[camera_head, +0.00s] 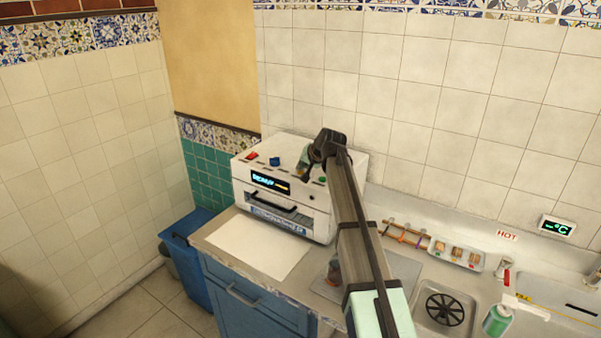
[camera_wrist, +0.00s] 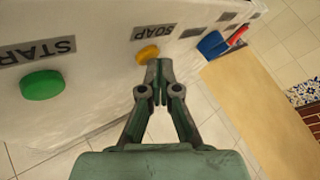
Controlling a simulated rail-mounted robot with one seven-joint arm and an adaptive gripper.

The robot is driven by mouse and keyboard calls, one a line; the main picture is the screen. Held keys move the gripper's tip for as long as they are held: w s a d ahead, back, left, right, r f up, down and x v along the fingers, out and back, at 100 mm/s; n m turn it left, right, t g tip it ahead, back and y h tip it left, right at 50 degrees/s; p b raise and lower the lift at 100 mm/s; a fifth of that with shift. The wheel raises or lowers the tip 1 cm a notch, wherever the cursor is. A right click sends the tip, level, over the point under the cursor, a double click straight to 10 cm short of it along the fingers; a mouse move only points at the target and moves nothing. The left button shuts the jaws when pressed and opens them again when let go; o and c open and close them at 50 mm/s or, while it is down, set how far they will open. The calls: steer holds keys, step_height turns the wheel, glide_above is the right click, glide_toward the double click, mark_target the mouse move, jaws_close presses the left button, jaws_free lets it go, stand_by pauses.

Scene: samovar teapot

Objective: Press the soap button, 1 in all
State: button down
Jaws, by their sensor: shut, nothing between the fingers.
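The soap button (camera_wrist: 147,54) is a round orange-yellow button below the word SOAP on the white machine (camera_wrist: 95,24) in the wrist view. My gripper (camera_wrist: 158,66) is shut and empty, its fingertips just beside the button's lower right edge in the picture. I cannot tell whether they touch it. In the head view, my gripper (camera_head: 304,178) is at the top of the white machine (camera_head: 324,222), near its right end. The soap button cannot be made out clearly there, close to my gripper.
The green START button (camera_wrist: 42,84) is left of the soap button in the wrist view. A blue control (camera_wrist: 212,44) and a red control (camera_wrist: 238,33) are to the right. In the head view, a sink (camera_head: 446,311) and a green bottle (camera_head: 496,320) are at lower right.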

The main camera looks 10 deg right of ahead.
mark_target(302, 172)
steer(key=shift+f, duration=0.15)
stand_by(0.4)
steer(key=shift+r+p, duration=0.3)
steer(key=shift+r, duration=0.55)
steer(key=shift+r+p, duration=1.1)
steer(key=shift+r, duration=1.4)
